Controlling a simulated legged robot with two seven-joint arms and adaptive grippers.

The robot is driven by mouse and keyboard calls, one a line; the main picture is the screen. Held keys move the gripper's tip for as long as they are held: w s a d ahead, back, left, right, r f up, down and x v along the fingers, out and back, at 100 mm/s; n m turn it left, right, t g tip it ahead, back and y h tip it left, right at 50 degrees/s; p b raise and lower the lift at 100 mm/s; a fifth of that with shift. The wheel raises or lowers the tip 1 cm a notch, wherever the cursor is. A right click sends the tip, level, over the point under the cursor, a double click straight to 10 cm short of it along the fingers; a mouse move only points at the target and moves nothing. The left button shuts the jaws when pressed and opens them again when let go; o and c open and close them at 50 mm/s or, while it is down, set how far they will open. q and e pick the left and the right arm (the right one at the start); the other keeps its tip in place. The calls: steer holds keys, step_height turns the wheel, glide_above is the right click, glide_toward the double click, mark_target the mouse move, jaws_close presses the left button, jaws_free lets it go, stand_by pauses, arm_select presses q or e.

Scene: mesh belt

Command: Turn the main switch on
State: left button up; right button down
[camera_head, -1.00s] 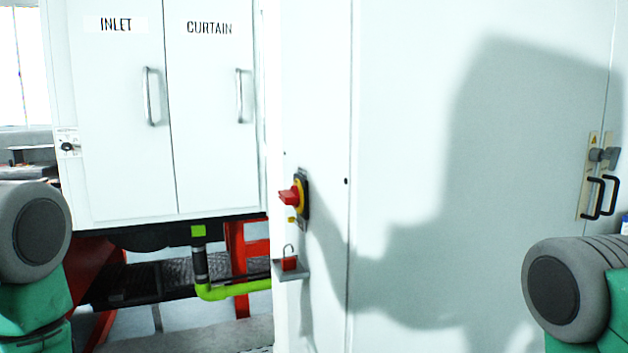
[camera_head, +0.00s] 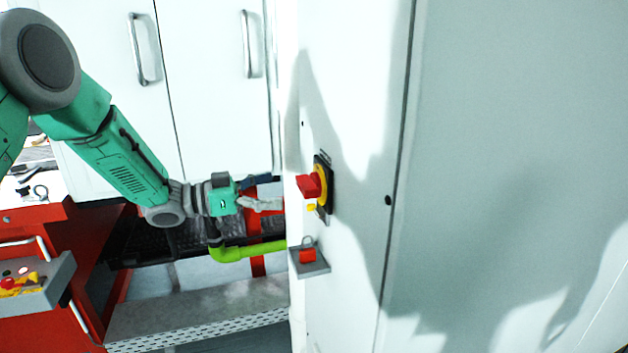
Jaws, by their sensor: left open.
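The main switch (camera_head: 311,186) is a red rotary handle on a yellow and black plate, fixed to the side of the white cabinet. My left gripper (camera_head: 277,203) is open and empty, left of the switch and at about its height, with a gap between them. Its fingers point right, toward the switch. My right gripper is out of view.
The white cabinet (camera_head: 480,120) fills the right side. White doors with handles (camera_head: 139,50) stand behind my left arm. A yellow-green pipe (camera_head: 245,251) runs below my gripper. A red unit with a control box (camera_head: 35,285) is at the lower left.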

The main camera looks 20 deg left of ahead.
mark_target(299, 184)
arm_select(q)
steer(key=w+d, duration=0.2)
steer(key=shift+w+d+f, duration=0.3)
steer(key=shift+w, duration=0.05)
steer(key=shift+w+d+f+p, duration=0.1)
steer(key=shift+w+d+p, duration=0.1)
steer(key=shift+w, duration=0.3)
steer(key=shift+w+d+f+p, duration=0.1)
steer(key=shift+w+p, duration=0.05)
steer(key=shift+w, duration=0.35)
steer(key=shift+w+d, duration=0.15)
steer(key=shift+w, duration=0.05)
steer(key=shift+w+d+r, duration=0.1)
steer(key=shift+d, duration=0.2)
steer(key=d, duration=0.2)
steer(key=shift+w+d+r, duration=0.1)
steer(key=shift+d, duration=0.3)
steer(key=c, duration=1)
steer(key=shift+w+a, duration=0.1)
steer(key=shift+a, duration=0.3)
steer(key=shift+a+f, duration=0.2)
steer(key=shift+a, duration=0.2)
steer(key=shift+c, duration=0.3)
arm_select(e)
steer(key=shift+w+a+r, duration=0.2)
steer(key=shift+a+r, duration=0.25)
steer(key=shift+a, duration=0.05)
